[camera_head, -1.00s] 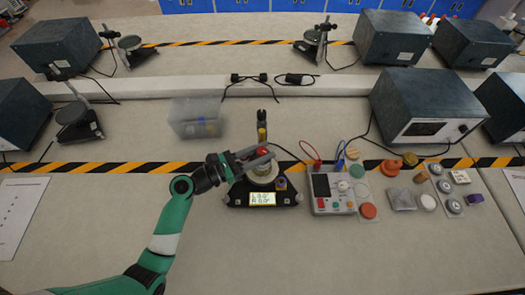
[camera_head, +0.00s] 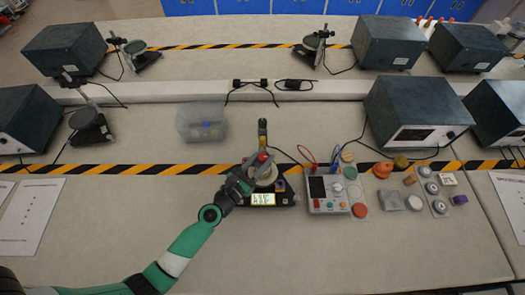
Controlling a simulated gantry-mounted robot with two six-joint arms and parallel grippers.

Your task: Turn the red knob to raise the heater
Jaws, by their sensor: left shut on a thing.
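The red knob (camera_head: 263,157) sits at the top of a small dark instrument with a pale round body (camera_head: 266,181) and a lit display (camera_head: 262,199) on its front. My left gripper (camera_head: 260,167) reaches in from the lower left, its grey fingers closed at the knob. The fingers hide part of the knob and of the round body. The characters on the display are too small to read surely. My right gripper is out of view.
A meter box (camera_head: 327,193) with red and blue leads stands close to the right. Several coloured weights and caps lie further right. A clear plastic box (camera_head: 201,122) stands behind left. A dark oven-like box (camera_head: 414,110) stands behind right.

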